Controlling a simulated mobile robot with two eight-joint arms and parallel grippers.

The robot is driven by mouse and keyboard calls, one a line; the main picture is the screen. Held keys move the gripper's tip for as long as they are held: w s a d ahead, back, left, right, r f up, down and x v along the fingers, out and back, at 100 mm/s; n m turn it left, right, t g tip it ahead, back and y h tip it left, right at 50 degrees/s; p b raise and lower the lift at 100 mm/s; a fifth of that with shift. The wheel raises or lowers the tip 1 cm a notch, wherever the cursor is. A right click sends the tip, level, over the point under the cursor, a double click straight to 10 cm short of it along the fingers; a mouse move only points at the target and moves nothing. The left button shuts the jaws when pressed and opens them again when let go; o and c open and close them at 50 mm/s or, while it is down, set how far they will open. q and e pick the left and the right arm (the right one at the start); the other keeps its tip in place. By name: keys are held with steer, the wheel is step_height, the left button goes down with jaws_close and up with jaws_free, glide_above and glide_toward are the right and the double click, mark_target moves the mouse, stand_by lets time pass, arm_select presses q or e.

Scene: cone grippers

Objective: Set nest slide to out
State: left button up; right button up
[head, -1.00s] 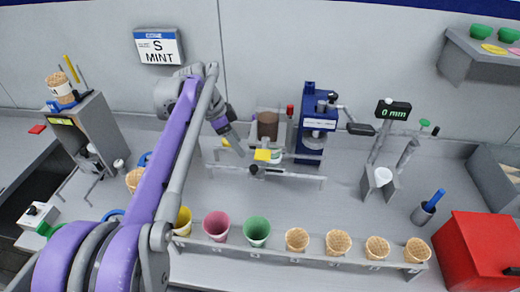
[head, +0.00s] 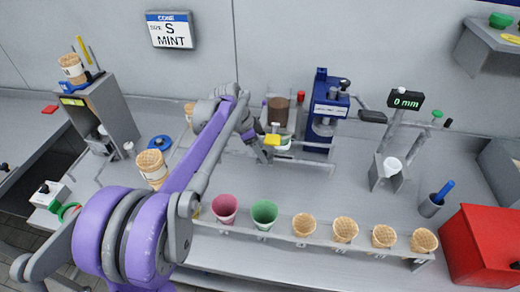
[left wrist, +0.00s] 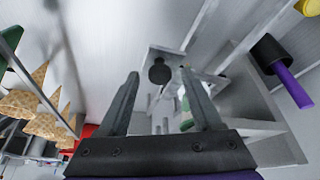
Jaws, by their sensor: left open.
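The nest slide's rail assembly (head: 305,160) runs across the counter in front of the blue press (head: 326,112). A yellow tag (head: 272,140) and a pale cup are at its left part. My left gripper (head: 262,153) is beside the tag, at the rail's left end, and hides part of it. In the left wrist view the open jaws (left wrist: 163,85) point at a grey plate with a round dark knob (left wrist: 159,71), which shows between the fingertips. Nothing is held. I cannot tell whether the fingers touch the knob. My right gripper is not in view.
A rack (head: 290,236) with coloured cups and several waffle cones stands in front. A display (head: 405,100) reads 0 mm. A red box (head: 482,245) is at the right. A wall sign (head: 170,30) reads S MINT.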

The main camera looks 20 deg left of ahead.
arm_select(q)
jaws_close()
stand_by(1.4)
